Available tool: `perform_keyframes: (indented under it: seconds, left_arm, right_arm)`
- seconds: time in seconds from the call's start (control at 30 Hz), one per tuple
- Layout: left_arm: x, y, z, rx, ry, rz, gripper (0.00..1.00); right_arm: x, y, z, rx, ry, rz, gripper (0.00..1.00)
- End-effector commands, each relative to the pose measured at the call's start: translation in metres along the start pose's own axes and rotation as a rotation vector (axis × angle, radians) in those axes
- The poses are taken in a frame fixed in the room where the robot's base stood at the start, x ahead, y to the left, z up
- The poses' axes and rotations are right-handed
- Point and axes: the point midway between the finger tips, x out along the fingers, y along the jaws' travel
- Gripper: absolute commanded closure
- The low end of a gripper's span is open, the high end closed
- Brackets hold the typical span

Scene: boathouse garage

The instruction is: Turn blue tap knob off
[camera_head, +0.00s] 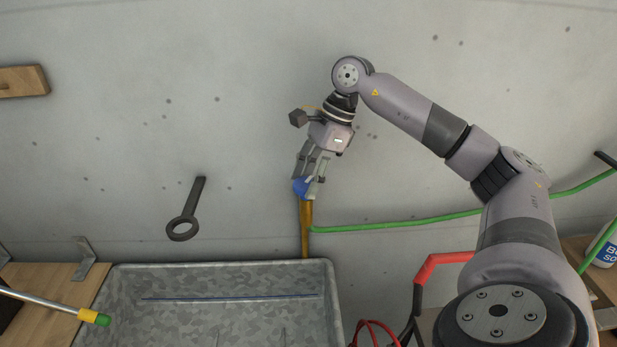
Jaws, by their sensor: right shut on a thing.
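The blue tap knob (300,187) sits on top of an upright brass tap pipe (306,235) near the wall, behind the sink's back rim. My right gripper (307,185) comes down on the knob from above and is shut on it, with its fingers on either side. The fingers hide part of the knob, and its turn position cannot be told. My left gripper is not in view.
A galvanized metal sink (225,265) stands below the tap. A green hose (410,221) runs right from the tap. A dark ring-ended tool (187,215) is on the wall. A wooden bench (40,290) is at left, with a yellow-green-tipped rod (60,303). A red angled bar (430,270) stands right.

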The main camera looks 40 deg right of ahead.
Motion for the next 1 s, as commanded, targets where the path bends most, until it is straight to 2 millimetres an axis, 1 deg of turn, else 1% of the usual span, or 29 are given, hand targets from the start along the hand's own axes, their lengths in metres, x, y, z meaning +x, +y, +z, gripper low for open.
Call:
perform_keyframes:
  seconds: [0.03, 0.13, 0.47, 0.67, 1.0]
  left_arm:
    - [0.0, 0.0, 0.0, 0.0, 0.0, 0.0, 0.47]
    - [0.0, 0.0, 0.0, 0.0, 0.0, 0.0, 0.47]
    - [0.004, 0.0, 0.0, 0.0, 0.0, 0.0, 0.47]
    - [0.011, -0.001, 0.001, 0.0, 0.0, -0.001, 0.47]
    - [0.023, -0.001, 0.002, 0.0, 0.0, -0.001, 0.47]
  right_arm:
    - [0.0, 0.0, 0.0, 0.0, 0.0, -0.001, 0.75]
    - [0.0, 0.0, 0.0, 0.0, 0.0, -0.001, 0.82]
    - [0.0, 0.0, 0.0, 0.042, -0.001, -0.021, 0.82]
    - [0.001, 0.001, -0.001, 0.148, -0.001, -0.065, 0.82]
    - [0.001, 0.002, 0.001, 0.43, -0.003, -0.184, 0.82]
